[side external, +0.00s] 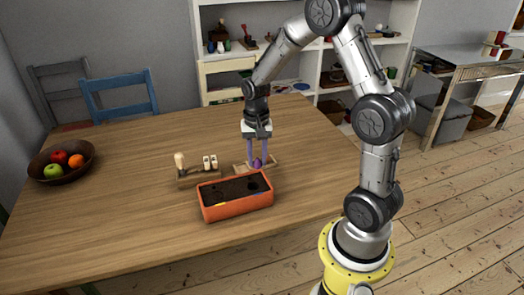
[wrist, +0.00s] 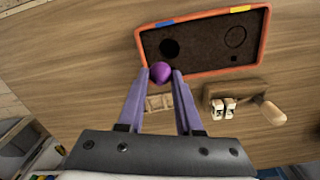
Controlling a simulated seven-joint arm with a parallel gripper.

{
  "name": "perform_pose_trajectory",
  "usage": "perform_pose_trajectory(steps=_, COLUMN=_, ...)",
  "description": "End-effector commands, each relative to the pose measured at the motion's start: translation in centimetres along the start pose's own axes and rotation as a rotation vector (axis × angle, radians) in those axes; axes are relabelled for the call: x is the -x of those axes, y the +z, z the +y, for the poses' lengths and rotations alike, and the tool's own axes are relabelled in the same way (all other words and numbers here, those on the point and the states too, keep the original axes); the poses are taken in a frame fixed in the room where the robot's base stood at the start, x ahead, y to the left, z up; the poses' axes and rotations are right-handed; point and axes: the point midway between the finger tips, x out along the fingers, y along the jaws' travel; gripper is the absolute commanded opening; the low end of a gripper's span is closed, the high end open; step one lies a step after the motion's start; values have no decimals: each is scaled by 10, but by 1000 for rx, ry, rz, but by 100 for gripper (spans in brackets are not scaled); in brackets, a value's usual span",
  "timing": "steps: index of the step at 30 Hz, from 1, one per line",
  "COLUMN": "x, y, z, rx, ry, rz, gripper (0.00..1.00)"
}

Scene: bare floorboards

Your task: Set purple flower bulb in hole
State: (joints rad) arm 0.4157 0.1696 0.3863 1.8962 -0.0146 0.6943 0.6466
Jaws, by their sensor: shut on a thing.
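My gripper (side external: 257,164) points down over the table, and its purple fingers are shut on the purple flower bulb (wrist: 160,72). The bulb also shows in the side view (side external: 257,163), low between the fingertips. An orange planter box (wrist: 205,72) with dark soil stands beside the bulb; it also shows in the side view (side external: 238,209). In the wrist view a dark round hole (wrist: 170,48) lies in the soil just beyond the bulb. A ring outline (wrist: 235,37) and a small dark square (wrist: 234,59) are farther right. The bulb is outside the hole, near the planter's rim.
A wooden holder (side external: 243,167) lies under the gripper. A wooden rack (side external: 200,175) with a knobbed tool and small white pieces stands left of it. A fruit bowl (side external: 61,162) is at the table's left. The table front is clear.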

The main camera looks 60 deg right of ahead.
Motion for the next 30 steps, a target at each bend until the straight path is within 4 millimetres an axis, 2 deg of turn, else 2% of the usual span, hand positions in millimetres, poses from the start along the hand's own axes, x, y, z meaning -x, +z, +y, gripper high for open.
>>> perform_pose_trajectory(steps=4, x=-4, y=11, z=-14, rx=-5, ry=5, rz=3, gripper=0)
perform_pose_trajectory(steps=17, x=-8, y=11, z=-14, rx=-11, ry=2, rz=2, gripper=0)
perform_pose_trajectory(steps=30, x=-45, y=11, z=-14, rx=-11, ry=3, rz=2, gripper=0)
